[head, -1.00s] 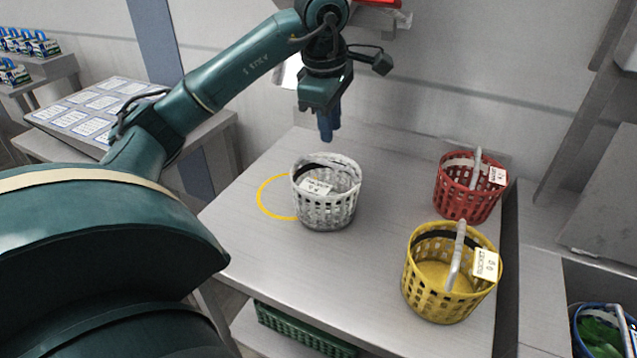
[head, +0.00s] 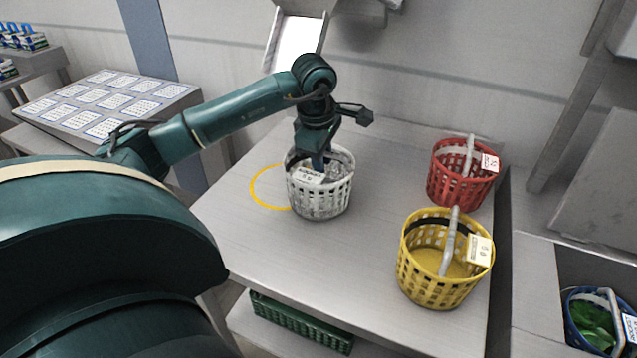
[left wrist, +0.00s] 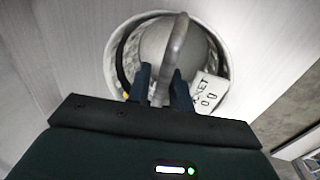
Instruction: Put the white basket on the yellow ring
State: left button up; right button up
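The white basket (head: 322,200) stands upright on the metal table, overlapping the right side of the yellow ring (head: 256,196) in the head view. The ring's left part shows; the rest is hidden behind the basket. My left gripper (head: 320,166) is down at the top of the basket. In the left wrist view its two fingers (left wrist: 162,88) are apart, one on each side of the basket's grey handle (left wrist: 175,50). A firm grip on the handle does not show. The basket's white tag (left wrist: 208,92) is beside the right finger. My right gripper is not in view.
A red basket (head: 450,187) and a yellow basket (head: 428,287) stand at the table's right side. A blue basket with greens (head: 592,325) sits at the lower right. The table left of the ring and in front is clear.

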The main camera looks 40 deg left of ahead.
pick_arm(q)
jog(key=shift+c, duration=0.2)
grip_shut()
dwell(0.4)
